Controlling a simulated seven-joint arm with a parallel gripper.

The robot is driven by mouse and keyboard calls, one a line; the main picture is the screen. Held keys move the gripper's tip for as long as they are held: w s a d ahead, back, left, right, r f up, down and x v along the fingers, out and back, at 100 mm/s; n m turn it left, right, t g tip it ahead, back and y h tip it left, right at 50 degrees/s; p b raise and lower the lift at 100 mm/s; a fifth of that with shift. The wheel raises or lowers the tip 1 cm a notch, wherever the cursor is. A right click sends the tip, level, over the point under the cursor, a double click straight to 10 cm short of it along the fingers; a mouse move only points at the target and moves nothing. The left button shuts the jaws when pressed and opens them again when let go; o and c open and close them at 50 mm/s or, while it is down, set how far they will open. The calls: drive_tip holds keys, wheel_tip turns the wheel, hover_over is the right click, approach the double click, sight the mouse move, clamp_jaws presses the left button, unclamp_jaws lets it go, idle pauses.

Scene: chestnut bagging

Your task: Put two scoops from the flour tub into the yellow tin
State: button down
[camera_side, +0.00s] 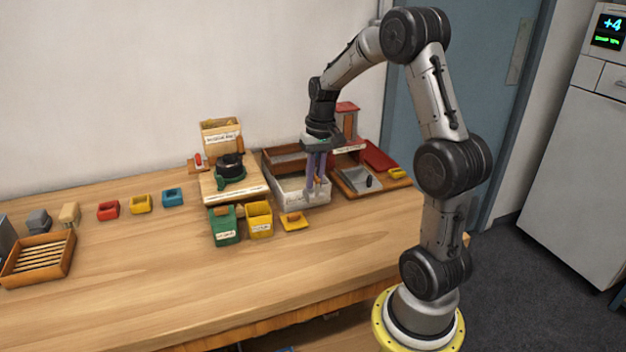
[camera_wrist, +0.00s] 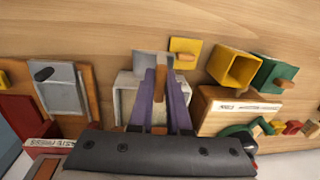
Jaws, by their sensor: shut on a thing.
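My gripper (camera_side: 317,190), with purple fingers, points down into a white tub (camera_side: 286,190) behind the tins. In the wrist view the fingers (camera_wrist: 160,110) are shut on the brown wooden handle of a scoop (camera_wrist: 150,60), whose grey end shows past the fingertips at the tub. I cannot tell what the scoop holds, and fingers hide much of the tub's inside. The yellow tin (camera_side: 260,222) stands upright and open in front of the tub; it also shows in the wrist view (camera_wrist: 233,69). A yellow lid (camera_side: 294,221) with a wooden handle lies beside it.
A green tin (camera_side: 224,226) stands left of the yellow tin. A wooden stand (camera_side: 219,185) with a dark round device is behind them. A tray (camera_side: 352,186) with a grey panel lies right of the tub. The front table is clear.

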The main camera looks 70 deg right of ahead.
drive_tip(key=w+d+r+t+y, duration=0.2)
drive_tip(key=w+d+r, duration=0.1)
drive_tip(key=w+r, duration=0.3)
drive_tip(key=shift+w+d, duration=0.35)
drive_tip(key=shift+w, duration=0.35)
